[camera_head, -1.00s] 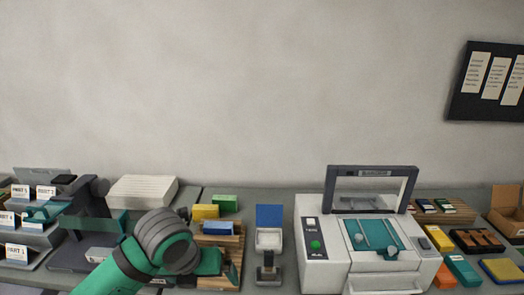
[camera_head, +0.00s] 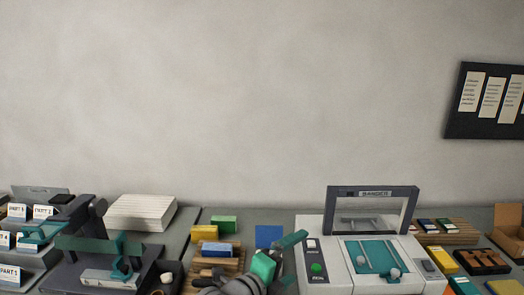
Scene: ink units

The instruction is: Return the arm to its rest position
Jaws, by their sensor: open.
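My arm comes up from the bottom edge, left of centre, with a grey joint (camera_head: 228,287) and a green link (camera_head: 263,266). My gripper (camera_head: 292,240) shows as a small dark teal end piece pointing up and right. It is open, and I see nothing held in it. It is in front of the bench, between a blue panel (camera_head: 268,236) and the white machine (camera_head: 312,255). The arm hides most of the small stand under the blue panel. The lower arm is cut off by the frame.
A wooden rack (camera_head: 236,262) with yellow, green and blue blocks stands left of the arm. A dark press (camera_head: 72,258) and a white paper stack (camera_head: 140,212) are further left. Coloured pads and trays lie on the right. The space above the bench is clear.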

